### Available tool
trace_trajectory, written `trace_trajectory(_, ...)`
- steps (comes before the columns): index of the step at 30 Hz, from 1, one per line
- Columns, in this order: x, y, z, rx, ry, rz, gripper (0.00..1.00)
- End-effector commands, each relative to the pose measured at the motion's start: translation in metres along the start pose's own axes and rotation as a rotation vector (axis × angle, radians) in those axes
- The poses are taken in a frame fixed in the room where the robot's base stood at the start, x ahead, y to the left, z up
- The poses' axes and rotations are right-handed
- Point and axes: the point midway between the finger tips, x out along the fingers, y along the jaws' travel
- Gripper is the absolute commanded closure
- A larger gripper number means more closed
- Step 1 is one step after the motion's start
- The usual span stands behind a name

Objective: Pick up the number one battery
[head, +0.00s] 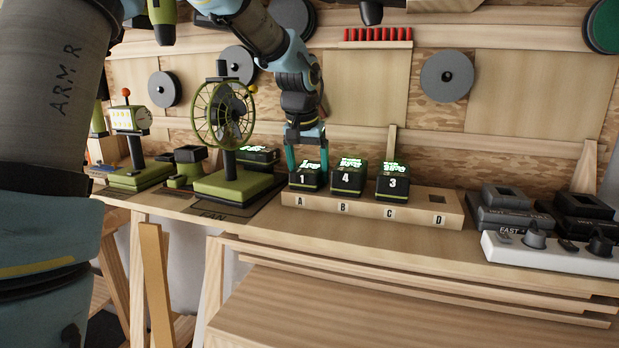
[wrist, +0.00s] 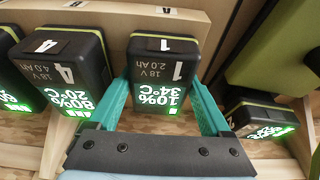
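The number one battery (head: 305,181) is a dark block with a green-lit display, seated at slot A of the wooden holder. In the wrist view the battery (wrist: 162,70) shows "1", "18 V 2.0 Ah", "10%" and "34°C". My gripper (head: 306,165) is lowered over it from above. In the wrist view the teal fingers of my gripper (wrist: 162,92) stand on both sides of the battery, very close to its sides. I cannot tell whether both fingers touch it. No lift from the holder shows.
Battery 4 (head: 347,179) and battery 3 (head: 392,183) stand to the right at B and C. Slot D (head: 437,200) is empty. A green fan (head: 228,130) stands close on the left, with another lit battery (head: 258,155) behind it. Chargers (head: 515,210) are at the far right.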

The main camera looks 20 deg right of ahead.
Motion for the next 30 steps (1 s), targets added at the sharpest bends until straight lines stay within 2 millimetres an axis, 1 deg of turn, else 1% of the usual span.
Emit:
trace_trajectory(1,0.0000,0.0001,0.0000,0.000,0.000,0.000,0.27)
trace_trajectory(2,0.0000,0.0001,0.0000,0.000,0.000,0.000,0.30)
trace_trajectory(20,-0.0002,0.0001,-0.0002,0.000,0.001,0.000,0.98)
trace_trajectory(21,-0.0002,0.0001,-0.0002,0.000,0.001,0.000,1.00)
trace_trajectory(27,-0.0012,0.0001,-0.0009,0.000,0.002,0.000,1.00)
trace_trajectory(30,-0.0067,-0.0002,-0.0028,0.000,0.004,0.000,1.00)
